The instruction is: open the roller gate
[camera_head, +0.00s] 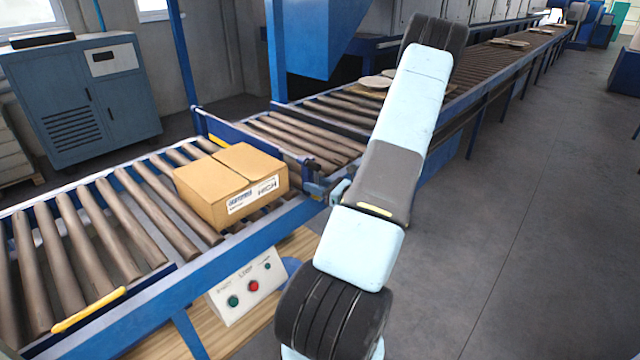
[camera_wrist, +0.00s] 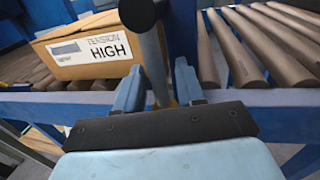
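The roller conveyor (camera_head: 150,205) has a blue cross-frame (camera_head: 262,142) over the rollers behind the box, with dark fittings (camera_head: 312,166) at its near end. I cannot tell for sure which section is the roller gate. A yellow bar (camera_head: 88,310) lies along the near left edge of the conveyor. My gripper (camera_wrist: 158,78) is by the conveyor's near side, its two blue fingers apart. A grey rod (camera_wrist: 153,60) with a dark, rounded top stands between the fingers in the wrist view. Any contact with it is unclear. In the head view my arm hides most of the gripper.
A cardboard box (camera_head: 232,183) marked HIGH sits on the rollers next to the cross-frame; it also shows in the wrist view (camera_wrist: 92,50). Clear floor (camera_head: 530,220) lies to the right.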

